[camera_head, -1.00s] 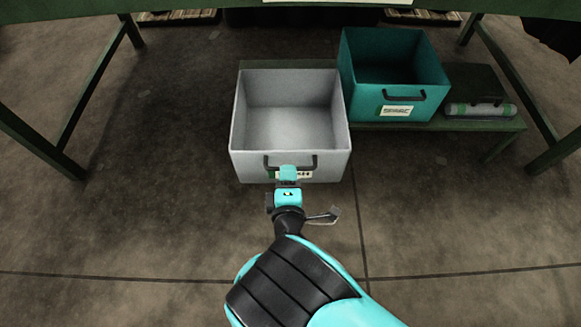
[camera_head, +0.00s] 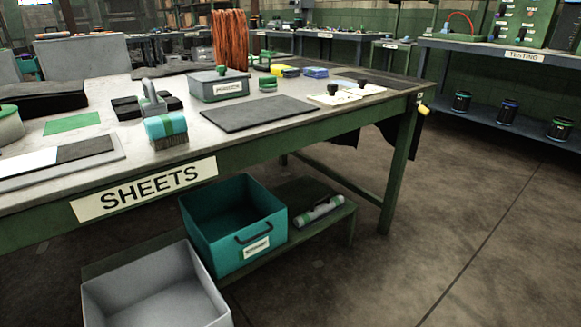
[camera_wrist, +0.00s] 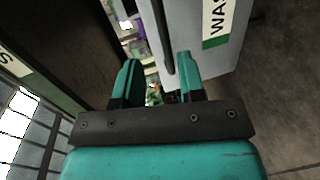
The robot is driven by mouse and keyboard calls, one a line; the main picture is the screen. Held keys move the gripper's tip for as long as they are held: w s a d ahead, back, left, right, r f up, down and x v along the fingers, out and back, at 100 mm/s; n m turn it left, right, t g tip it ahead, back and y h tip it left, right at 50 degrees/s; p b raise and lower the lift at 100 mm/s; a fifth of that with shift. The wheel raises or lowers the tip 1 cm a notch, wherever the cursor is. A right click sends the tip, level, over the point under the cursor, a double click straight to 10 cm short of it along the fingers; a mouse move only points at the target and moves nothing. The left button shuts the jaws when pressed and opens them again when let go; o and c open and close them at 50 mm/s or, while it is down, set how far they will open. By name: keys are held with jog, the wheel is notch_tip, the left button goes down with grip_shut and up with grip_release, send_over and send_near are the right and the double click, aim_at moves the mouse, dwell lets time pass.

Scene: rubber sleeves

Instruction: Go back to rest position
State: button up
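My gripper (camera_wrist: 157,66) shows only in the wrist view. Its two teal fingers are apart, with nothing held between them. Beyond the fingers is a grey wall with a green and white label (camera_wrist: 217,22) starting "WAS", which looks like the grey bin. In the head view the grey bin (camera_head: 207,292) stands at the lower left, cut off by the bottom edge and empty where it shows. My arm is outside the head view.
A teal bin (camera_head: 268,247) and a grey-green cylinder (camera_head: 319,212) are on the low shelf. Above is a workbench labelled SHEETS (camera_head: 145,190), holding a brush (camera_head: 166,130) and boxes. A testing bench (camera_head: 480,52) stands behind. Floor at right is clear.

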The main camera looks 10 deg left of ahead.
jog(key=w+d+r+m+h, duration=0.4)
jog(key=w+r+m, duration=0.15)
jog(key=w, duration=0.25)
jog(key=w+d+r+m+h, duration=0.3)
jog(key=w+r+m, duration=0.25)
jog(key=w, duration=0.25)
jog(key=w+d+r+m+g+h, duration=0.25)
jog(key=d+r+m+g, duration=0.35)
jog(key=d+r, duration=0.75)
jog(key=s+d+r+m+g+y, duration=0.1)
jog(key=s+d+r+g+y, duration=0.15)
jog(key=s+d+r, duration=0.55)
jog(key=s+d+r+m+g+y, duration=0.1)
jog(key=s+d+r+m+g, duration=0.3)
jog(key=s+d, duration=0.6)
notch_tip(320, 180, up, 30)
jog(key=n+t+p, duration=0.1)
jog(key=n+p, duration=0.1)
jog(key=p, duration=2.8)
jog(key=shift+w+a, duration=0.3)
jog(key=shift+t, duration=0.25)
